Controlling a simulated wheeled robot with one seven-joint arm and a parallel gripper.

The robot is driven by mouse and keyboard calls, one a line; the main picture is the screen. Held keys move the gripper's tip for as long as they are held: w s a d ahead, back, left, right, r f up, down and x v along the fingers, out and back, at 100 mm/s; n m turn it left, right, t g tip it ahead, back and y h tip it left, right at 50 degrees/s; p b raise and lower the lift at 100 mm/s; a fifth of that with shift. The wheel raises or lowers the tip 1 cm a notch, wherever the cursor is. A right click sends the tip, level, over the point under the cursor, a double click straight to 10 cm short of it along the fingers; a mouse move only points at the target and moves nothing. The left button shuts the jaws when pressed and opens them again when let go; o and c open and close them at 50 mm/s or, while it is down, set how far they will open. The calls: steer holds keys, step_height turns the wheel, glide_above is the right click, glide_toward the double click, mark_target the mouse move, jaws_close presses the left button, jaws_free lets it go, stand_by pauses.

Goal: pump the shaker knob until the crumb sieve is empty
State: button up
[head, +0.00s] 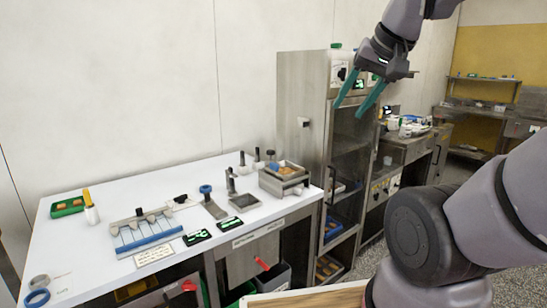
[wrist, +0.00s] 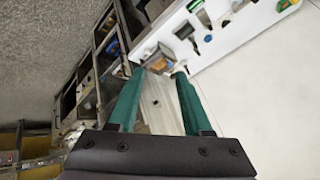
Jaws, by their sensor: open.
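A metal box-shaped unit (head: 284,179) stands at the right end of the white bench, with orange-brown matter in its top. It looks like the crumb sieve, but how full it is cannot be told. A dark knob (head: 270,154) shows at its back; whether it is the shaker knob is unclear. My gripper (head: 348,111) has teal fingers spread apart with nothing between them. It is raised in front of the tall steel cabinet, above and to the right of the unit. In the wrist view the open fingers (wrist: 160,70) point toward the bench, well apart from its items.
The tall steel cabinet (head: 304,100) stands close right of the unit. Bins sit under the bench.

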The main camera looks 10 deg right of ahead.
jaws_close()
stand_by(1.6)
